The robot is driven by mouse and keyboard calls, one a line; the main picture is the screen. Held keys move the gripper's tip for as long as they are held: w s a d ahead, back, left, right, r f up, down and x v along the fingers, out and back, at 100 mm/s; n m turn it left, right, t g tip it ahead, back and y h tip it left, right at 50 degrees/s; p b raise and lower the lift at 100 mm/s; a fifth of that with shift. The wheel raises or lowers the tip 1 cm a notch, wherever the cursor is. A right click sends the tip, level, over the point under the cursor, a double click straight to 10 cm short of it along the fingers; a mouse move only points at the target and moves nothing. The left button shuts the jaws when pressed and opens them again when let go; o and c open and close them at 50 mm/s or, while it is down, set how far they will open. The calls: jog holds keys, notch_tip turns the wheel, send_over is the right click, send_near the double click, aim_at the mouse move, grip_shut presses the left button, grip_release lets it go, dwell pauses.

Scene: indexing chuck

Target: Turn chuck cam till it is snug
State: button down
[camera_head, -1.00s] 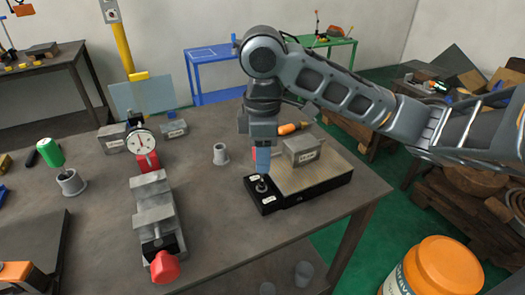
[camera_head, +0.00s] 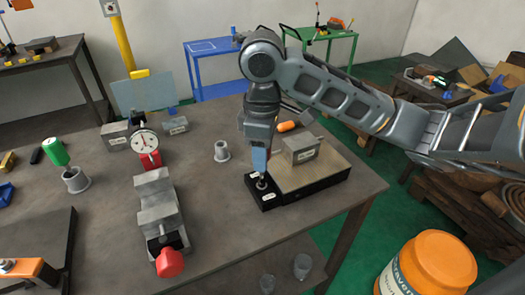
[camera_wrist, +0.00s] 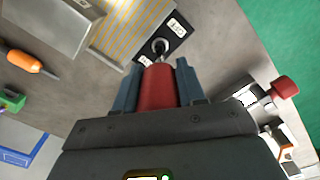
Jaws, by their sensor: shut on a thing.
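The chuck is a flat block (camera_head: 312,179) with a tan top and black sides. My gripper (camera_head: 259,165) stands upright above the cam. In the wrist view my gripper (camera_wrist: 157,66) is shut on a red handle (camera_wrist: 158,88), with a thin metal shank pointing at the cam. The shank tip meets the cam in the picture; I cannot tell how deep it sits.
A grey steel block (camera_head: 300,150) rests on the chuck. A vise (camera_head: 160,215) with a red knob, a dial gauge (camera_head: 146,146) and a grey cup (camera_head: 221,151) stand to the left. An orange-handled tool (camera_head: 287,126) lies behind. Bare table lies between vise and chuck.

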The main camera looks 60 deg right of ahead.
jog(key=shift+r+m+p, duration=0.1)
jog(key=shift+m+p, duration=1.55)
jog(key=shift+m, duration=0.25)
jog(key=shift+m, duration=0.4)
jog(key=shift+n, duration=0.4)
jog(key=shift+r, duration=0.7)
jog(key=shift+r, duration=2.5)
